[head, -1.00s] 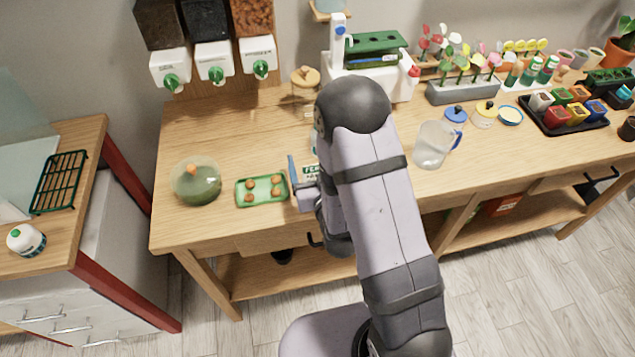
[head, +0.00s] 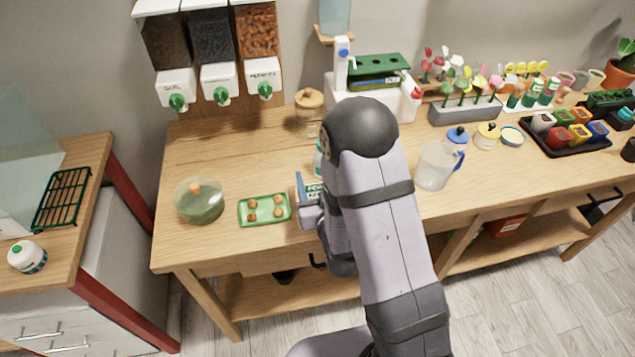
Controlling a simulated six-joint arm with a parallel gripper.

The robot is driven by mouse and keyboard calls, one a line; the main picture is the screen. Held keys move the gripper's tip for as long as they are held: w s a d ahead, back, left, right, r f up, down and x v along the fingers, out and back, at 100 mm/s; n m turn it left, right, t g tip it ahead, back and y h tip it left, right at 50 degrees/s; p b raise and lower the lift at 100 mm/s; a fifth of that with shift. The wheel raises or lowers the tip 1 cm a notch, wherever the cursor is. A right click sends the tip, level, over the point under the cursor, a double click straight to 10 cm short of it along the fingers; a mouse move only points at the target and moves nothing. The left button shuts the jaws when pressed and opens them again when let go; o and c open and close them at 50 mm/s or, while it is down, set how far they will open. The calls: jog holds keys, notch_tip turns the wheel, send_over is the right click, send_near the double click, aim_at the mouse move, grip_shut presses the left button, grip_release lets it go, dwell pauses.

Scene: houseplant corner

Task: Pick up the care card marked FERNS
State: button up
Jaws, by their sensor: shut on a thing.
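The care card marked FERNS (head: 314,188) shows as a small pale card with dark lettering, only its first letters readable. It is at my gripper (head: 307,192), above the front part of the wooden bench, right of the green tray. A blue finger shows on the card's left side. My gripper is shut on the card. My arm hides the card's right part and the far finger. I cannot tell whether the card touches the bench.
A green tray (head: 243,215) with several brown round items and a glass dome (head: 199,203) stand left of my gripper. A lidded jar (head: 309,112) stands behind. A clear jug (head: 435,166) stands right of my arm. The bench's left back area is bare.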

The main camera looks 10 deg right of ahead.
notch_tip(320, 180, up, 9)
jog(key=p, duration=0.7)
jog(key=shift+r, duration=0.15)
